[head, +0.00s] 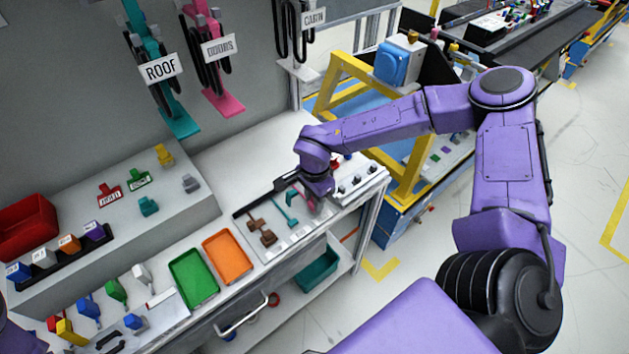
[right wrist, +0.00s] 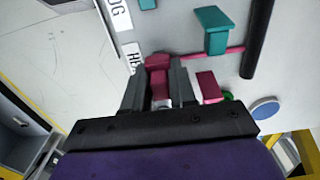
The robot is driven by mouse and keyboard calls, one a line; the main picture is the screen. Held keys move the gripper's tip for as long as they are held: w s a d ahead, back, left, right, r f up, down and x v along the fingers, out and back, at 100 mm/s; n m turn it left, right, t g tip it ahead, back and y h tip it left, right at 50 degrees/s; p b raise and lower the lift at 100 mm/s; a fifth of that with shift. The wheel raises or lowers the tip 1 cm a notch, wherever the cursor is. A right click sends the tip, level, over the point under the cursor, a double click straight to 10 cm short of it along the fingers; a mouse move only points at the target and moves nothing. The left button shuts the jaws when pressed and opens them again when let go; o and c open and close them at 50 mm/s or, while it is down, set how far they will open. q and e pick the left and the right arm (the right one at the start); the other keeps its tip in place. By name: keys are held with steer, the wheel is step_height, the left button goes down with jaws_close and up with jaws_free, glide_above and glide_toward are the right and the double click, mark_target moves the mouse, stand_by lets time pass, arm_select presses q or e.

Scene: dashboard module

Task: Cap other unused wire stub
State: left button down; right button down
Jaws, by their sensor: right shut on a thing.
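My right gripper (head: 316,203) is over the far right part of the workbench, pointing down. In the right wrist view its two dark fingers (right wrist: 158,92) are shut on a small crimson piece (right wrist: 158,62). I cannot make out a wire stub or cap for certain; the wrist and fingers hide part of that spot. My left gripper is out of view.
A black bar (right wrist: 257,38) lies near the gripper. Brown parts (head: 260,230), an orange tray (head: 227,257) and a green tray (head: 194,277) lie to the left. Labelled bundles hang behind, including ROOF (head: 161,68). A yellow frame (head: 412,175) stands right of the bench.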

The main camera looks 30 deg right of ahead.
steer(key=shift+p, duration=0.4)
steer(key=shift+f+b, duration=0.6)
steer(key=shift+f, duration=0.3)
steer(key=c, duration=0.8)
jaws_free()
step_height(320, 180, up, 11)
steer(key=shift+f+b, duration=0.15)
steer(key=shift+b, duration=0.25)
